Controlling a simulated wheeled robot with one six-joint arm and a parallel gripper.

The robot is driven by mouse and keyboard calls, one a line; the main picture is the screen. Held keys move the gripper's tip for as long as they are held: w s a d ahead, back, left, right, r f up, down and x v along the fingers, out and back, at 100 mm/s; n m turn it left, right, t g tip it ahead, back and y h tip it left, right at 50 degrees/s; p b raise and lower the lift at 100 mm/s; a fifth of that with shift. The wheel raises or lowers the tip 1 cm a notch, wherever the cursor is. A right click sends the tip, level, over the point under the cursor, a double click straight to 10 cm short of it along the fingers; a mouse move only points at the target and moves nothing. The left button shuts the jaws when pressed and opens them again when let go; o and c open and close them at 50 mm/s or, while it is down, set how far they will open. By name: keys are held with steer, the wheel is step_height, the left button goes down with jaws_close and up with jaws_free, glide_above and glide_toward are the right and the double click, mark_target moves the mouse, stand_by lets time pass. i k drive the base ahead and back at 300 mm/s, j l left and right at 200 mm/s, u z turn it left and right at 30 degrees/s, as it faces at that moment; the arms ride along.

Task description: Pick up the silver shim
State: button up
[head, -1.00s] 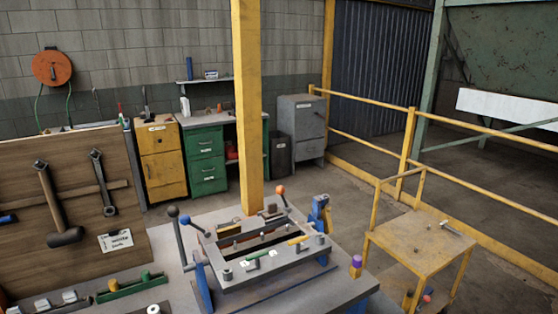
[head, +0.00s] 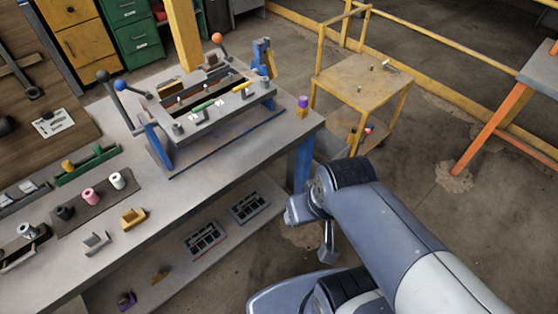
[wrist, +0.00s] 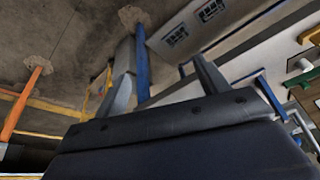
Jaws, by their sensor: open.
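I cannot pick out the silver shim with certainty. A small grey-silver piece (head: 95,243) lies near the front edge of the workbench (head: 165,205), beside a yellow piece (head: 133,218). Small pale items (head: 388,65), too small to identify, lie on the yellow cart's top. My gripper (wrist: 166,82) is open and empty in the wrist view, its two fingers well apart. In the head view my arm is to the right of the bench's front edge, over the floor, away from these pieces.
A grey fixture (head: 215,100) with ball-topped levers stands on the bench. A dark mat (head: 96,205) carries black, pink and white spools. Dark trays (head: 204,238) lie on the lower shelf. The yellow cart (head: 350,78) stands behind my arm; an orange-legged table (head: 500,125) is at right.

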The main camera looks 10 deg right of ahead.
mark_target(29, 187)
steer(key=u, duration=1.75)
steer(key=z, duration=1.4)
steer(key=u, duration=1.4)
steer(key=i+j+z, duration=0.2)
steer(key=i+j, duration=0.15)
steer(key=i+j+z, duration=0.2)
steer(key=i+j, duration=0.15)
steer(key=i+j+z, duration=0.2)
steer(key=j, duration=0.25)
steer(key=i+j+z, duration=0.2)
steer(key=i+j, duration=0.15)
steer(key=j, duration=0.15)
